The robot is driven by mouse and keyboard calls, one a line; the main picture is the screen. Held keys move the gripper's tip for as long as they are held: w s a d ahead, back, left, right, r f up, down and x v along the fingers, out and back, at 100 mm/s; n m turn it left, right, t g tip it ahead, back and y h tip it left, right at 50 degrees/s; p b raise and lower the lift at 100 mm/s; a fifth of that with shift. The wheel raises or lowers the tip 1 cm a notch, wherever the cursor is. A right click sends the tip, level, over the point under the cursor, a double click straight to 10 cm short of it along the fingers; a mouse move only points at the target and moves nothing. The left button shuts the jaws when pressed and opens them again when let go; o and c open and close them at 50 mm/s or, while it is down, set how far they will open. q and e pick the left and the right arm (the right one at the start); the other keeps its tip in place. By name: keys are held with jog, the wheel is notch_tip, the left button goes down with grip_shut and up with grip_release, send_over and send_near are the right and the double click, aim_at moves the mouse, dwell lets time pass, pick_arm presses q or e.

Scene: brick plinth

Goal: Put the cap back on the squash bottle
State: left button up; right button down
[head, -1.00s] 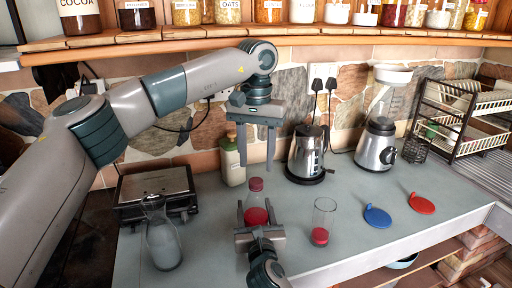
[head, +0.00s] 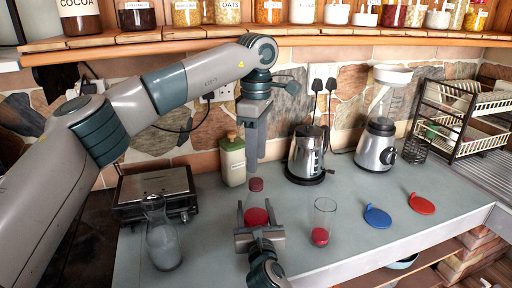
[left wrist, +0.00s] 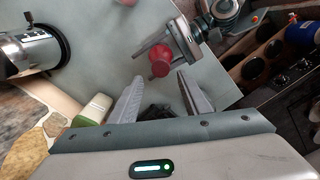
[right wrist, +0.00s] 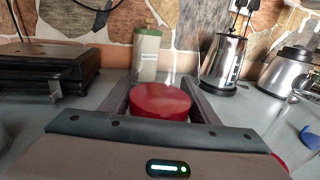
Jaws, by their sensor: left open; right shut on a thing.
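The squash bottle (head: 256,214) stands upright at the front of the counter, clear, with red squash low inside. Its upper end shows a dull red top (head: 256,184); I cannot tell whether this is the cap, or how it sits. My right gripper (head: 256,207) is shut around the bottle's lower part, which fills the gap between the fingers in the right wrist view (right wrist: 160,102). My left gripper (head: 254,167) points down above and slightly behind the bottle, open and empty. In the left wrist view the bottle (left wrist: 160,60) lies just beyond the open fingertips.
A carafe (head: 162,240), grill (head: 155,186), green-lidded jar (head: 233,162) and kettle (head: 307,152) stand around.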

aim_at(256, 181)
pick_arm(q)
jog(key=n, duration=0.6)
jog(key=shift+r, duration=0.2)
jog(key=n, duration=0.6)
jog(key=shift+r, duration=0.2)
jog(key=n, duration=0.6)
jog(key=shift+r, duration=0.2)
jog(key=n, duration=0.7)
jog(key=shift+r, duration=0.2)
jog(key=shift+f, duration=0.15)
jog(key=shift+f, duration=3.85)
